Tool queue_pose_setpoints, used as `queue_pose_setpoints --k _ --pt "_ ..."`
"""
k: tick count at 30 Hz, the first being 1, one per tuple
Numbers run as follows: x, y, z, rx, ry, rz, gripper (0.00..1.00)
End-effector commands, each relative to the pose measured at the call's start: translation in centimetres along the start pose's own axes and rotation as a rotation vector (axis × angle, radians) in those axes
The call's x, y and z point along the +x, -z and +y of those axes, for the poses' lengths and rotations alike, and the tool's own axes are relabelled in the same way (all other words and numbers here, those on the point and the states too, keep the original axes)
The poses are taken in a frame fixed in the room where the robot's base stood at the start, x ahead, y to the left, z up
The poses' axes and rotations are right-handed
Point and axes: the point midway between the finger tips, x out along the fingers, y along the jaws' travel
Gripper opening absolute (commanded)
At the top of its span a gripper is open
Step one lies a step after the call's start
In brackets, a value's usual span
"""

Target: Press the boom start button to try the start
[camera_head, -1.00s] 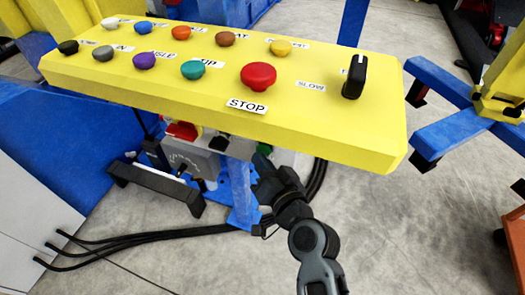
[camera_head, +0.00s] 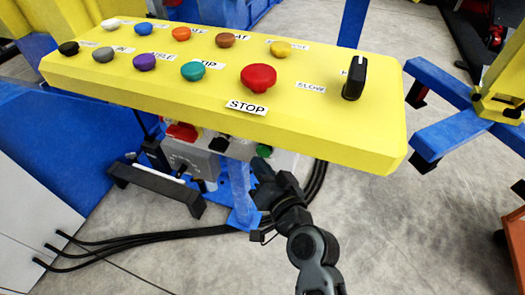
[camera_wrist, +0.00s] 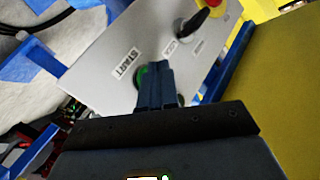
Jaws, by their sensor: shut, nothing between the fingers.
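The green start button (camera_wrist: 141,76) sits on a grey panel (camera_wrist: 110,35) beside a label reading START, in the wrist view. My gripper (camera_wrist: 156,70) is shut and empty, and its fingertips overlap the button in this view, covering part of it. I cannot tell whether they touch it. In the head view the green button (camera_head: 264,151) shows under the yellow console's front edge, on the grey box.
The yellow console (camera_head: 330,130) overhangs the grey box and carries several coloured buttons, a red STOP button (camera_head: 258,77) and a black knob (camera_head: 354,77). Black cables (camera_head: 130,240) run along the floor.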

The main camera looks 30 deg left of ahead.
Motion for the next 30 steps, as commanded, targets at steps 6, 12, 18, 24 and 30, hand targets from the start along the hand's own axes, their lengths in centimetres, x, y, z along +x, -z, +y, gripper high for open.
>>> queue_pose_setpoints --k 6,12,18,24,30 --pt "-0.3 -0.2 -0.2 0.000 0.000 0.000 0.00" --pt "-0.3 -0.3 -0.3 0.000 0.000 -0.001 0.00" --pt "-1.4 -1.1 -1.1 0.000 0.000 -0.003 0.00" --pt "-2.7 -2.0 -2.0 0.000 0.000 -0.003 0.00" --pt "-3.6 -2.6 -2.7 -0.001 0.000 -0.001 0.00"
